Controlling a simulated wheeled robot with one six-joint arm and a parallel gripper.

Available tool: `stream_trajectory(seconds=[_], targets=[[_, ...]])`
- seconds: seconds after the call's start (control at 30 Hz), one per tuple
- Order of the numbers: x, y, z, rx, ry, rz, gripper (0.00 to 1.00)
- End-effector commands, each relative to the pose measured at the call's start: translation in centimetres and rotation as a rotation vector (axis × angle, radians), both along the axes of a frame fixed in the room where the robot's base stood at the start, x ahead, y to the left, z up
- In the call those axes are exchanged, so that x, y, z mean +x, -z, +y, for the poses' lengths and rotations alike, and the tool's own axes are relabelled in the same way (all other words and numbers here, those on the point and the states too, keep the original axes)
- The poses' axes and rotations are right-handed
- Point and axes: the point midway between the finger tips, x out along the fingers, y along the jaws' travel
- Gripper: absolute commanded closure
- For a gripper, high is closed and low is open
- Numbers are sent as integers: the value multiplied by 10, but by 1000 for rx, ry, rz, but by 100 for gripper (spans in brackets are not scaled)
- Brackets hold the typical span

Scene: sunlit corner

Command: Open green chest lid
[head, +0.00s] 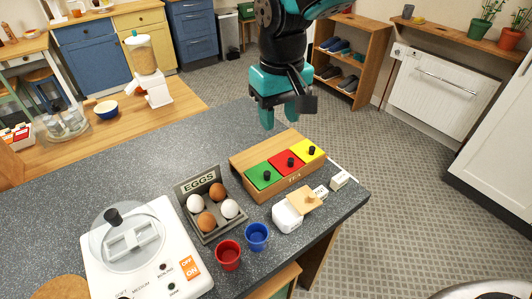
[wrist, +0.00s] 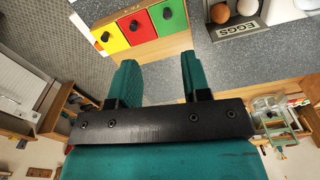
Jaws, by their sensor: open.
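A wooden chest (head: 242,158) on the dark counter has three coloured lids in a row, each with a black knob. The green lid (head: 258,170) is at its left end and lies closed; it also shows at the top of the wrist view (wrist: 178,18). The red lid (head: 279,158) and yellow lid (head: 302,145) beside it are closed too. My gripper (head: 279,115) is open and empty, raised above and behind the chest, apart from it. In the wrist view, its two teal fingers (wrist: 157,68) are spread, with nothing between them.
Left of the chest are an egg tray (head: 206,238) and a white appliance (head: 150,275). In front stand a red cup (head: 228,260), a blue cup (head: 257,242) and a white container with a wooden top (head: 287,218). The counter behind the chest (head: 190,150) is clear.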

Motion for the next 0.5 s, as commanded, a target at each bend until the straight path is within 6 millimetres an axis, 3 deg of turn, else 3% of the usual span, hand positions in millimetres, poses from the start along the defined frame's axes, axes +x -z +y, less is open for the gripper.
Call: stream_trajectory(seconds=[0.1, 0.2, 0.37, 0.5], targets=[[14, 2, 23, -41, 25, -4, 56], [19, 8, 31, -55, 38, -9, 56], [20, 27, 31, -60, 40, -7, 56], [20, 55, 29, -61, 39, -5, 56]])
